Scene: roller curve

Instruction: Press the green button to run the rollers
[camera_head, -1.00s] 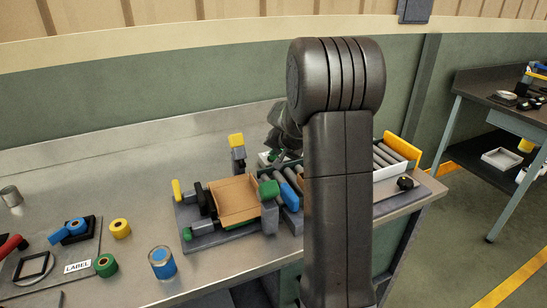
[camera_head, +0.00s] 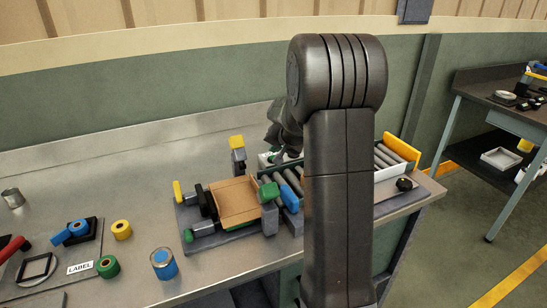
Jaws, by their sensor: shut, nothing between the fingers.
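A small white box (camera_head: 263,159) with a green spot on it, likely the green button (camera_head: 271,157), stands at the back of the bench behind the rollers. My dark gripper (camera_head: 277,151) is beside and just above it, partly hidden by my own arm; its fingers look closed and empty. I cannot tell whether it touches the button. Grey rollers (camera_head: 290,179) run left of my arm and more rollers (camera_head: 388,157) show right of it. The middle of the roller curve is hidden behind my arm.
A cardboard box (camera_head: 234,201) sits at the left end of the roller unit, near a yellow-topped post (camera_head: 237,150), a green block (camera_head: 268,192) and a blue part (camera_head: 289,198). A yellow end stop (camera_head: 402,149) is at the right. Tape rolls and a blue can (camera_head: 164,264) are front left.

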